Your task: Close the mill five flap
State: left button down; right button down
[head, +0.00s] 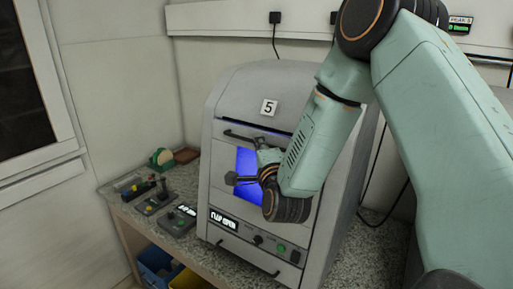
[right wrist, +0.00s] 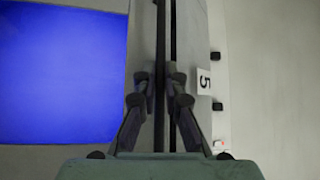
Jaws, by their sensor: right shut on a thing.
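Mill five is a grey cabinet (head: 225,105) with a white "5" label (head: 269,107), which also shows in the right wrist view (right wrist: 204,81). Its front flap has a dark bar handle (head: 238,137) near the top and a lit blue window (head: 246,165), seen large in the right wrist view (right wrist: 60,75). A dark gap runs above the handle. The display (head: 223,218) seems to read "FLAP OPEN". My right gripper (head: 247,160) is at the flap front, its fingers (right wrist: 160,78) shut on the dark handle. The arm hides the flap's right part. My left gripper is out of view.
The mill stands on a speckled worktop (head: 345,240). Small control boxes (head: 180,220) and a green tape roll (head: 160,158) lie left of it. A blue bin (head: 155,262) is below. A wall rail with sockets (head: 275,18) runs behind.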

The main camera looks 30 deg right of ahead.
jog(key=shift+w+d, duration=0.25)
jog(key=shift+d, duration=0.25)
jog(key=c, duration=1.8)
grip_release()
jog(key=o, duration=0.4)
jog(key=shift+s+d, duration=0.1)
jog(key=shift+d, duration=0.05)
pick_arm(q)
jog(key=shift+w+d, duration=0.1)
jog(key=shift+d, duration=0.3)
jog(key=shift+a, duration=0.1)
pick_arm(e)
jog(key=shift+a, duration=0.25)
